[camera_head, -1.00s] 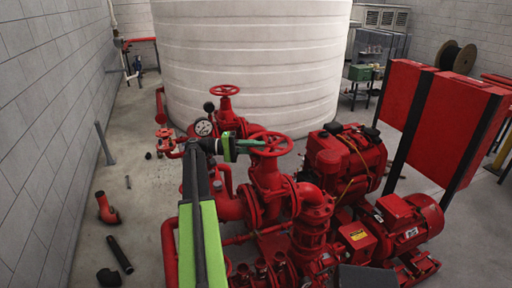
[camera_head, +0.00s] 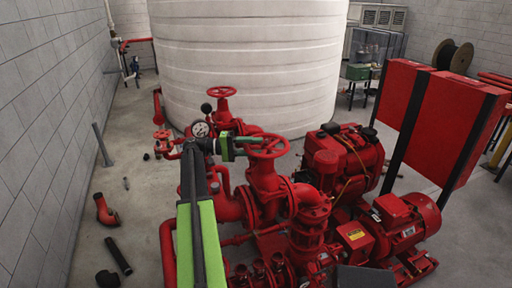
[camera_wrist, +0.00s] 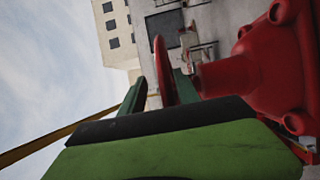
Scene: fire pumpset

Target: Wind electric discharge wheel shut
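A red handwheel (camera_head: 268,146) tops the nearer upright valve (camera_head: 265,180), in line with the near pump and motor. My gripper (camera_head: 246,144) reaches its left rim from the left. In the wrist view the wheel's rim (camera_wrist: 162,68) stands edge-on between my two green fingers (camera_wrist: 158,92). A narrow gap shows between the rim and the left finger. The right finger is close behind the rim; whether it touches is hidden. A second red handwheel (camera_head: 222,92) stands farther back on another valve.
A pressure gauge (camera_head: 200,129) and a small red valve (camera_head: 163,137) stand left of my gripper. A red engine (camera_head: 350,155) and a red motor (camera_head: 405,220) are to the right. Loose pipe pieces (camera_head: 118,255) lie on the left floor. A white tank (camera_head: 250,65) stands behind.

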